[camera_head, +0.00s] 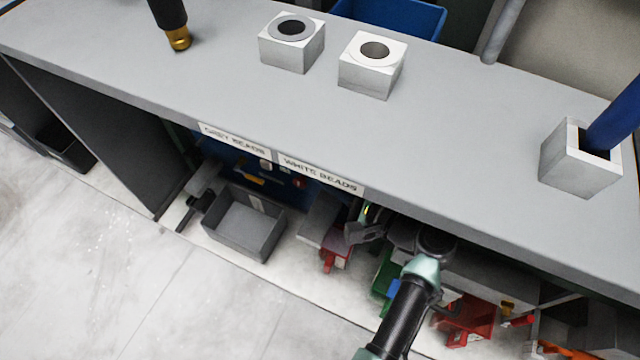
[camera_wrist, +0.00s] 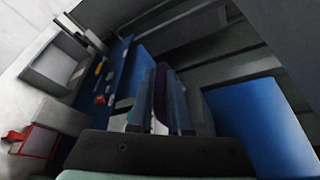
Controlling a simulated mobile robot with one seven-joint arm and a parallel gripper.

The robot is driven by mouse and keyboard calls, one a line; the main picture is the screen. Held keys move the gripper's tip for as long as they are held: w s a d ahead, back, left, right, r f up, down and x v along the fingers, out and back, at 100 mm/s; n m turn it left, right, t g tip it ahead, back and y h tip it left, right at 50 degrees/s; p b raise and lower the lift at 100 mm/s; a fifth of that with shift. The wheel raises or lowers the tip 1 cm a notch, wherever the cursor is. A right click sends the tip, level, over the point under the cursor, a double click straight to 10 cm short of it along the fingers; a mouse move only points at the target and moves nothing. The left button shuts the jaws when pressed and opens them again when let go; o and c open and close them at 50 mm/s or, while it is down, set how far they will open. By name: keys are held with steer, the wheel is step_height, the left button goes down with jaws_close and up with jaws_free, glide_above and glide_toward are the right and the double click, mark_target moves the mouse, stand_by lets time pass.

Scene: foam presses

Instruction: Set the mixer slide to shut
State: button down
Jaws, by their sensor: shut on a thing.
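My gripper (camera_head: 362,222) is under the bench's front edge, below the WHITE BEADS label. In the wrist view its fingers (camera_wrist: 161,98) are shut on a narrow dark purple piece (camera_wrist: 160,88). Most of that piece is hidden between the fingers, and I cannot tell for sure whether it is the mixer slide's handle. A blue panel (camera_wrist: 118,68) with small yellow and red parts lies left of the fingers. The panel also shows under the bench in the head view (camera_head: 285,182). No marking for the slide's shut end is readable.
The grey bench top (camera_head: 440,135) carries two white blocks with round openings (camera_head: 291,52) (camera_head: 371,75) and a square holder (camera_head: 575,172) at right. Underneath stand a grey bin (camera_head: 243,225) and red parts (camera_head: 470,318). A blue surface (camera_wrist: 262,125) is close on the wrist view's right.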

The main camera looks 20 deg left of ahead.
steer(key=shift+w, duration=0.8)
steer(key=c, duration=0.8)
jaws_free()
steer(key=shift+w, duration=0.1)
steer(key=shift+c, duration=0.2)
steer(key=p+v, duration=0.3)
steer(key=v, duration=1)
